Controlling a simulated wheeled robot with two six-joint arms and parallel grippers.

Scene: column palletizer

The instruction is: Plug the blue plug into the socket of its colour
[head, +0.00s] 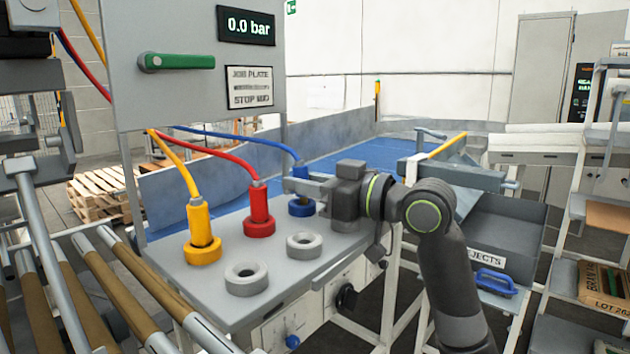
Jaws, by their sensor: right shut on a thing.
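The blue plug (300,171) is upright, with its blue cable rising from its top. My right gripper (301,187) comes in from the right and is shut on the plug. The fingers hide much of the plug's body. The blue socket ring (301,208) is directly below the plug, on the grey bench top (205,285). I cannot tell whether the plug's lower end is inside the ring or just above it. My left gripper is not in view.
A yellow plug (200,220) and a red plug (259,205) stand in sockets of their own colours. Two grey sockets, one at the front (246,278) and one farther right (304,245), are empty. A panel (200,100) with a green handle stands behind. The display (248,25) reads 0.0 bar.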

